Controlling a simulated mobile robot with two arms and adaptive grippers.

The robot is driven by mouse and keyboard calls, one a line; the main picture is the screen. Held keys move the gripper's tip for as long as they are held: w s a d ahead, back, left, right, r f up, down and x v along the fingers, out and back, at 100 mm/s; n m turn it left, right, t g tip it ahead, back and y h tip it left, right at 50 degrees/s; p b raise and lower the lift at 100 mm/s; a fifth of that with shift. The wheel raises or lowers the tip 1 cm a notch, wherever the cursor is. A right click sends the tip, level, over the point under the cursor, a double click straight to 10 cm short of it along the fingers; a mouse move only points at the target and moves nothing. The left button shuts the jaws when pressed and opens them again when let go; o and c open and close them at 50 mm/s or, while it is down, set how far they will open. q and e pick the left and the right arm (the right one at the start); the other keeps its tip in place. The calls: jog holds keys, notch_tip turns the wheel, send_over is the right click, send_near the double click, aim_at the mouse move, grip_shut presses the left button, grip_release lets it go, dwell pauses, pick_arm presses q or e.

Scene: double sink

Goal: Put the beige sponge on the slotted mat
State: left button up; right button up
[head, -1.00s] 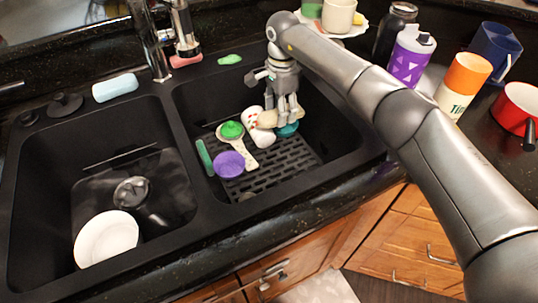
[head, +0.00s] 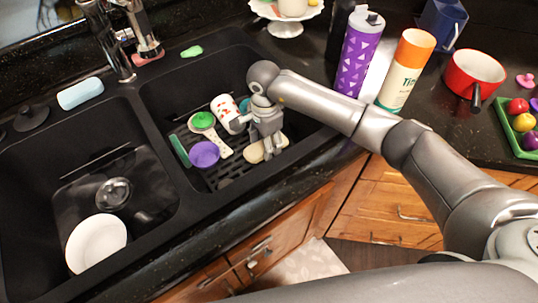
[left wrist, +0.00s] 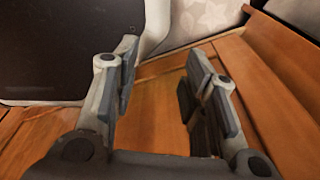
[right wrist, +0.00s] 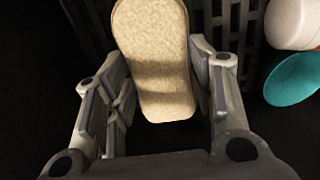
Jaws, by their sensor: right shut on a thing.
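The beige sponge (right wrist: 158,55) is between the fingers of my right gripper (right wrist: 158,85), which is shut on it. In the head view the sponge (head: 256,154) shows low in the right basin, under my right gripper (head: 266,150). The black slotted mat (right wrist: 240,35) lies on the basin floor and shows beside the sponge in the right wrist view. I cannot tell whether the sponge touches it. My left gripper (left wrist: 165,60) is open and empty in front of wooden cabinet fronts, outside the head view.
On the mat's left part are a green-topped scoop (head: 203,120), a purple scoop (head: 204,154) and a green item (head: 180,150). A spotted white cup (head: 225,108) is behind my gripper. A teal round item (right wrist: 292,80) shows at right. The left basin holds a white plate (head: 96,243).

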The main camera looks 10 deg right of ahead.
jog(key=shift+s+d+f, duration=0.15)
jog(key=shift+s+f, duration=0.9)
jog(key=shift+f, duration=0.15)
notch_tip(320, 180, down, 3)
jog(key=shift+s+d+p, duration=0.1)
jog(key=shift+s+p, duration=0.05)
jog(key=shift+p, duration=0.65)
pick_arm(q)
jog(key=shift+s+a+r, duration=0.15)
jog(key=shift+s+r, duration=0.65)
pick_arm(e)
jog(key=shift+f, duration=0.2)
pick_arm(q)
jog(key=shift+f, duration=0.1)
pick_arm(e)
jog(key=shift+f, duration=0.1)
jog(key=o, duration=0.3)
jog(key=shift+f+b, duration=0.1)
jog(key=shift+b, duration=0.2)
jog(key=o, duration=0.5)
pick_arm(q)
jog(key=shift+w, duration=0.2)
